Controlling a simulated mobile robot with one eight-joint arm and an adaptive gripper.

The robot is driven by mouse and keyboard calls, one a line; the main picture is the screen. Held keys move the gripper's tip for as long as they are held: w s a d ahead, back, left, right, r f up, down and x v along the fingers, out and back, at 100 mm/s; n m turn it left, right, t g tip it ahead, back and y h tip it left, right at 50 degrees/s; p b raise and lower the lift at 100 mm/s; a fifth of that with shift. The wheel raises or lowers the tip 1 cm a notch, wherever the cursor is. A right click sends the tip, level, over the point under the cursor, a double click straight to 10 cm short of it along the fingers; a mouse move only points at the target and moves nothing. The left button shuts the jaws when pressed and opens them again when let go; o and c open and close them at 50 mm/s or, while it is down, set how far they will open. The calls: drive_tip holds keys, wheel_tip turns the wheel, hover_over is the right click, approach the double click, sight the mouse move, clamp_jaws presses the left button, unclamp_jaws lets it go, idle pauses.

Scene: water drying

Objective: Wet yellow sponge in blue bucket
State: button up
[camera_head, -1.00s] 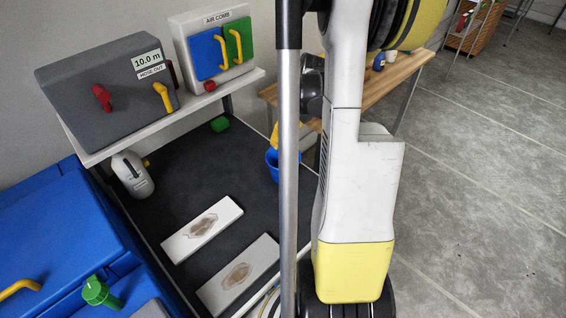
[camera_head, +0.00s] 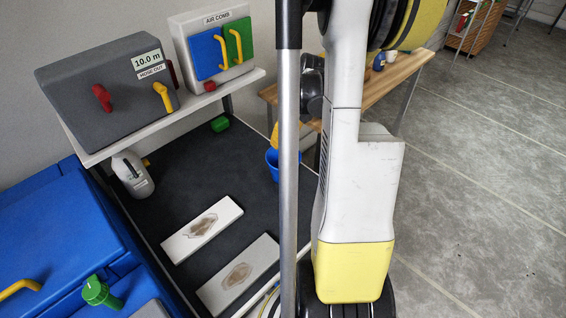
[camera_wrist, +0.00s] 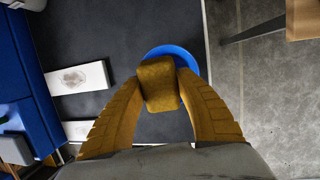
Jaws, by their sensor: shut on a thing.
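My gripper (camera_wrist: 161,84) is shut on the yellow sponge (camera_wrist: 160,85), with one finger on each side of it. In the wrist view the sponge is in front of the blue bucket (camera_wrist: 181,54) and hides most of it. Only the bucket's upper and right rim shows around the sponge. I cannot tell whether the sponge is inside the bucket or above it. In the head view the blue bucket (camera_head: 271,163) is partly hidden behind my arm, and a yellow piece (camera_head: 274,137) that looks like my gripper shows just above it.
Two stained white slabs (camera_head: 202,229) lie on the dark mat (camera_head: 180,185). A grey jug (camera_head: 132,174) stands at the mat's left edge and a green block (camera_head: 219,123) at its back. A wooden table (camera_head: 390,84) is at the right. A blue box (camera_head: 50,220) is at the left.

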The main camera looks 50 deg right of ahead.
drive_tip(key=shift+r+p, duration=1.5)
drive_tip(key=shift+r, duration=0.55)
drive_tip(key=shift+f, duration=0.1)
